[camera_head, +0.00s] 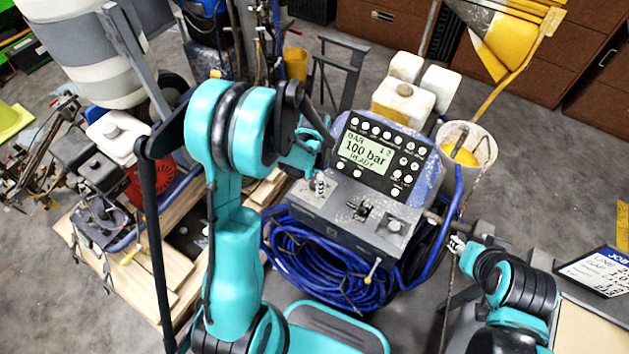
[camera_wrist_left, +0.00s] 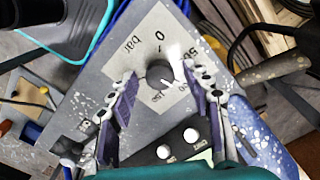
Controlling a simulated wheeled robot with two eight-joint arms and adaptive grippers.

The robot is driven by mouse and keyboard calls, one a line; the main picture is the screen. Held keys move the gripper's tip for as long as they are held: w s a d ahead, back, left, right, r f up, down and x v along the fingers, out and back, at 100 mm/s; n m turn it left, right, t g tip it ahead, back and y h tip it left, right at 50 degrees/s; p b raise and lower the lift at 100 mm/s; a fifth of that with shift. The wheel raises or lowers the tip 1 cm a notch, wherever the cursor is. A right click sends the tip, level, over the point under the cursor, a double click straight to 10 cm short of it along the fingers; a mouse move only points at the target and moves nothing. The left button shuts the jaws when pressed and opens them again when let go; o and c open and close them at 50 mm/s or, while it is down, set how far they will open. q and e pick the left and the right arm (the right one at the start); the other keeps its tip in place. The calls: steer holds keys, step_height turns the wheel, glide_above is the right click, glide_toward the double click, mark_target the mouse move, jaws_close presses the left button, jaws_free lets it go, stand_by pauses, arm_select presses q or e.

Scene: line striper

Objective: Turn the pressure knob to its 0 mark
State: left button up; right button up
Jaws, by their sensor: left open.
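The pressure knob (camera_wrist_left: 160,74) is a small dark round knob in the middle of a pale scale plate (camera_wrist_left: 152,38) in the left wrist view. Its white pointer line points to the lower right, away from the printed 0 above the knob. My left gripper (camera_wrist_left: 161,85) is open, with one finger on each side of the knob; I cannot tell whether they touch it. The display (camera_head: 366,152) reads 100 bar, READY. My right gripper (camera_head: 456,243) is right of the console, its opening unclear.
A keypad panel (camera_head: 407,165) rises behind the console shelf (camera_head: 345,222). A coiled blue hose (camera_head: 330,272) hangs below the console. A white bucket (camera_head: 481,148) stands at its right, and wooden boards (camera_head: 165,262) lie at the left.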

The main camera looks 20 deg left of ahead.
arm_select(q)
jaws_close()
